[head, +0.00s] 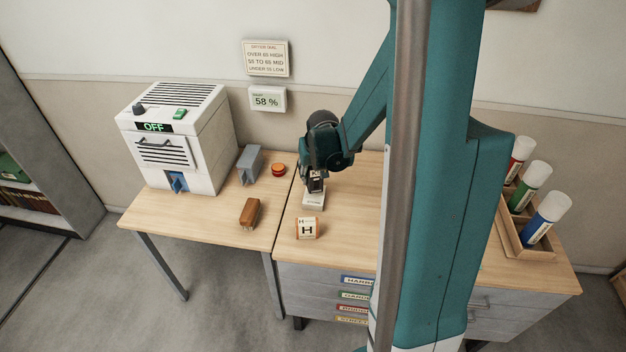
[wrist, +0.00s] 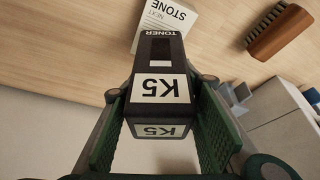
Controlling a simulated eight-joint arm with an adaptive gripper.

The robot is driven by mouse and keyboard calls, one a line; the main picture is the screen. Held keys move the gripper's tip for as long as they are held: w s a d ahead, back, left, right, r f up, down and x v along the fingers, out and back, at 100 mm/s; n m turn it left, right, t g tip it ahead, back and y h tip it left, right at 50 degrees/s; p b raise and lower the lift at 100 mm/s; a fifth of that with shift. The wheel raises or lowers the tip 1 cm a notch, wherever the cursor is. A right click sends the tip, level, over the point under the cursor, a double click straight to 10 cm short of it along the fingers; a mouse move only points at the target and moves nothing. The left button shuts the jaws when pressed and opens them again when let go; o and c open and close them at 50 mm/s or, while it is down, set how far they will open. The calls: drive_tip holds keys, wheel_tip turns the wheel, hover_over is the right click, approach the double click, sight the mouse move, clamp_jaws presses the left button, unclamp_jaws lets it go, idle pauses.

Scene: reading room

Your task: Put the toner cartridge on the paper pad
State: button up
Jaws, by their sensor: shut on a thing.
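The toner cartridge (wrist: 160,88) is a black block with white labels reading K5, and it fills the space between the green finger pads of my gripper (wrist: 163,95) in the wrist view. My gripper is shut on it. In the head view my gripper (head: 316,178) points down at the left part of the right-hand desk, with the dark cartridge at its tip. A white block with print (head: 313,201), apparently the paper pad, lies right below it; its printed face (wrist: 163,20) shows past the cartridge in the wrist view. I cannot tell whether cartridge and pad touch.
An orange-and-white box marked H (head: 307,229) stands in front of the pad. A wooden rack (head: 528,240) holds tubes at right.

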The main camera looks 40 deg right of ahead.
sight(313, 179)
drive_tip(key=shift+f, duration=1.45)
drive_tip(key=shift+f+b, duration=0.1)
drive_tip(key=shift+b, duration=0.25)
drive_tip(key=o, duration=1)
drive_tip(key=shift+o, duration=0.2)
drive_tip(key=shift+p+v, duration=1.2)
drive_tip(key=shift+v, duration=4.9)
